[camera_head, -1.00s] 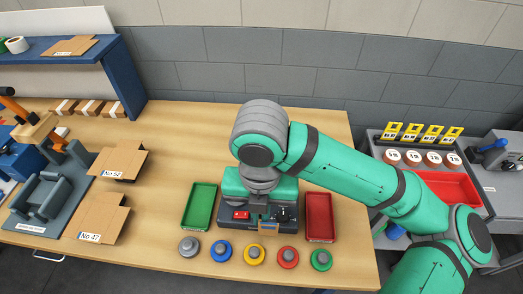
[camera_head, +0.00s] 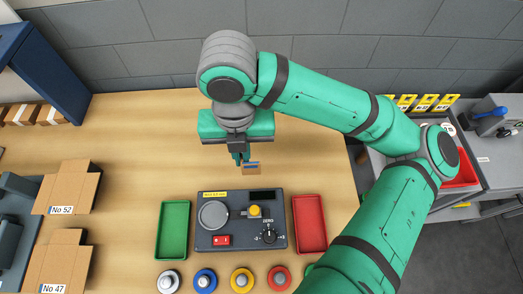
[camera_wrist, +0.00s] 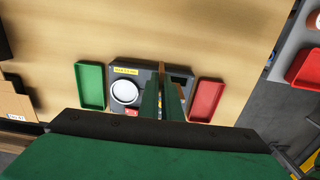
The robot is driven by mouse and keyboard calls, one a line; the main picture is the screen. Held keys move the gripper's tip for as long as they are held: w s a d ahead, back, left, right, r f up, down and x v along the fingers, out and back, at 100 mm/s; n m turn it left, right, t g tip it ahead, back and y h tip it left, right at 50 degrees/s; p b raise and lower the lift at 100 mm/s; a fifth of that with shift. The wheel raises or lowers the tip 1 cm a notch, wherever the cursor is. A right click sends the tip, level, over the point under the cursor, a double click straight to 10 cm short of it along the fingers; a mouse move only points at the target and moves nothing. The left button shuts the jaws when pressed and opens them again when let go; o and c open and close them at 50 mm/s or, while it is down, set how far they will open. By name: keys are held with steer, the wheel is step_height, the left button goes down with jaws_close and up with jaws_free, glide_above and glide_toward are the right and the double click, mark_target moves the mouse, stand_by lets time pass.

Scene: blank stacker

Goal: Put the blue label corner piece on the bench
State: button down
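A small brown cardboard piece with a blue label stripe (camera_head: 252,168) is at the tip of my gripper (camera_head: 241,158). My gripper's green fingers look shut on it, and they hold it over the bench (camera_head: 140,130), behind the grey gauge box. In the wrist view the piece (camera_wrist: 162,70) shows as a thin brown edge between the fingers (camera_wrist: 162,97). The height of the piece above the bench is hard to tell.
The grey gauge box (camera_head: 235,241) stands between a green tray (camera_head: 173,230) and a red tray (camera_head: 310,222). Coloured round buttons line the front. Cardboard blanks No 52 (camera_head: 75,187) and No 47 (camera_head: 60,262) lie left. Bare bench lies behind the box and left of my gripper.

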steer(key=w+d+f, duration=0.2)
steer(key=d+f, duration=0.1)
steer(key=w+d+f, duration=0.3)
steer(key=d, duration=0.1)
steer(key=w+d+f, duration=0.3)
steer(key=shift+d+f, duration=0.2)
steer(key=shift+d, duration=0.15)
steer(key=f, duration=0.3)
steer(key=shift+d, duration=0.25)
steer(key=shift+f, duration=0.3)
steer(key=shift+w+f, duration=0.15)
steer(key=c, duration=2)
jaws_free()
steer(key=shift+s, duration=0.2)
